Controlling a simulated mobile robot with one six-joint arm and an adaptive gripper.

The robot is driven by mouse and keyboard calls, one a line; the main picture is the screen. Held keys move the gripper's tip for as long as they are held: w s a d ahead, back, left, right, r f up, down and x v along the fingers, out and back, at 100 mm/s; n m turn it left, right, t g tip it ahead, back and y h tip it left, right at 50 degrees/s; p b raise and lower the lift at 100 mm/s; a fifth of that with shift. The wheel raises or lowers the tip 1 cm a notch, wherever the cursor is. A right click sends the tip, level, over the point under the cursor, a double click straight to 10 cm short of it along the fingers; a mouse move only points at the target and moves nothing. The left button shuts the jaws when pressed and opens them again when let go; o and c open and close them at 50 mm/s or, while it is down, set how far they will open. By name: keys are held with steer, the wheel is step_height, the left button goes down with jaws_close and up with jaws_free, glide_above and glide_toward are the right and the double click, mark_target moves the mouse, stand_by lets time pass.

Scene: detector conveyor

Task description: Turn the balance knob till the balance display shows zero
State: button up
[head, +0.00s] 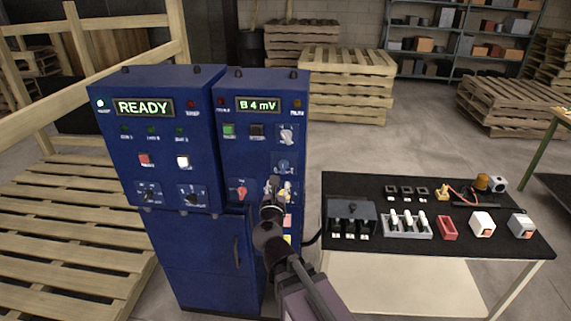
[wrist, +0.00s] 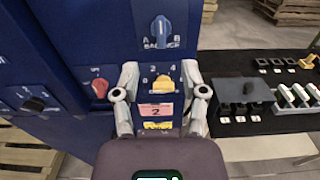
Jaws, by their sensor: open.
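The display on the right blue cabinet (head: 258,104) reads what looks like "B 4 mV" in the head view. A yellow knob (wrist: 163,88) on its front, with small numbers around it, stands between the fingers of my gripper (wrist: 161,82) in the wrist view. The fingers are open, one on each side of it; I cannot tell whether they touch it. In the head view my gripper (head: 272,192) largely hides this knob. A blue knob (wrist: 161,30) is above it and a red knob (wrist: 100,87) to its left.
The left cabinet (head: 157,168) has a display (head: 143,107) reading "READY". A pink label (wrist: 156,110) is below the yellow knob. A black-topped table (head: 400,244) with switch blocks and small parts stands close on the right. Wooden pallets (head: 60,245) lie at the left.

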mark_target(282, 165)
steer(key=w, duration=1.2)
steer(key=shift+w+d, duration=0.3)
